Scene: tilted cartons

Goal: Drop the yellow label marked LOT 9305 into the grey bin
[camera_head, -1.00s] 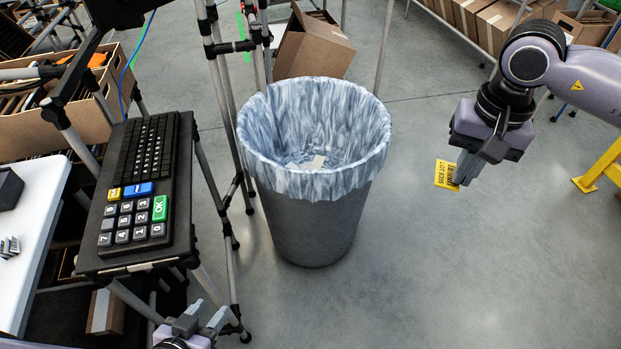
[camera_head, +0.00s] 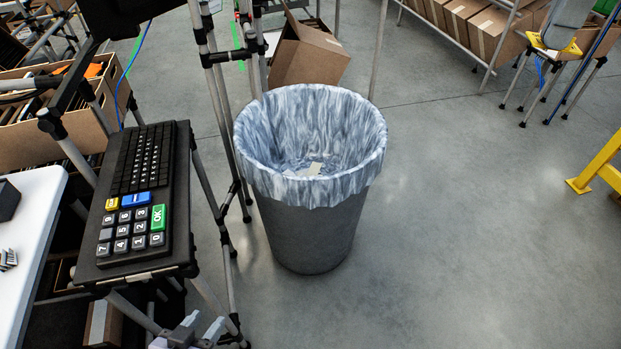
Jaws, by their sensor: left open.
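The grey bin (camera_head: 312,235) stands on the floor in the middle of the head view, lined with a blue-white bag (camera_head: 330,120). A small pale scrap (camera_head: 312,169) lies at the bottom of the liner. The yellow label marked LOT 9305 is not visible in this view. My left gripper (camera_head: 202,330) shows only partly at the bottom edge, left of and nearer than the bin. It is open, and I see nothing between its fingers. My right gripper is out of view.
A keypad and keyboard stand (camera_head: 140,205) is left of the bin, with a white table (camera_head: 28,225) beyond it at the left edge. A tilted carton (camera_head: 305,55) lies behind the bin. A yellow frame (camera_head: 598,168) stands at the right edge. The floor right of the bin is clear.

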